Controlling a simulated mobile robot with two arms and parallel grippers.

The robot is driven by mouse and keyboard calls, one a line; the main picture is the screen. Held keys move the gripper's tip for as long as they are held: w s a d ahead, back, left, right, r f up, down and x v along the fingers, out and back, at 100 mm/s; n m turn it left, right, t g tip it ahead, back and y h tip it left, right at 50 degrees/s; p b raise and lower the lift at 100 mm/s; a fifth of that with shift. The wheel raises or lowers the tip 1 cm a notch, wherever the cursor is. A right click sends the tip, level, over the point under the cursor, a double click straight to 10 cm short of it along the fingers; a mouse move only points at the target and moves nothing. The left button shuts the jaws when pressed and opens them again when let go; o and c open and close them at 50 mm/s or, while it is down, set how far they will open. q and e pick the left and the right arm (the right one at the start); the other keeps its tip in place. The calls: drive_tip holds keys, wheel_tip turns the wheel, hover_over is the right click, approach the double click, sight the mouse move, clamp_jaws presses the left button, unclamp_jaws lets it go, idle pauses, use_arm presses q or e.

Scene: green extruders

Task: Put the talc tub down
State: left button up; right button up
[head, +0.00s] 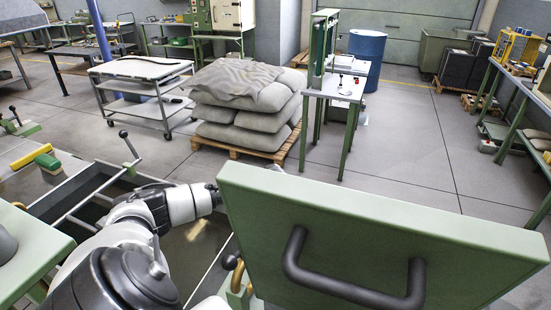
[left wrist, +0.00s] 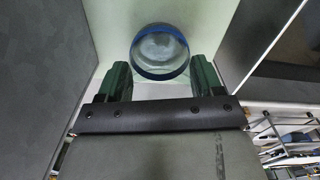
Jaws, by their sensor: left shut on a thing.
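The talc tub (left wrist: 160,46) is a round, pale, see-through-looking tub with a blue rim, seen end-on in the left wrist view. My left gripper (left wrist: 161,68) has its two dark green fingers on either side of the tub and is shut on it. A pale green surface lies around and beyond the tub; I cannot tell whether the tub touches it. In the head view my left arm reaches in from the left, and its gripper and the tub are hidden behind a large green panel (head: 370,220). My right gripper is not in view.
The green panel with its black handle (head: 352,282) fills the lower right of the head view. A machine frame with a lever (head: 128,145) lies left of my arm. Stacked sacks (head: 240,100), a white trolley (head: 140,68) and a blue drum (head: 367,50) stand beyond.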

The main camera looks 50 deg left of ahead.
use_arm(q)
drive_tip(key=o, duration=0.9)
drive_tip(key=shift+f, duration=0.1)
wheel_tip(320, 180, up, 12)
drive_tip(key=shift+r+b, duration=0.15)
drive_tip(key=shift+b, duration=0.5)
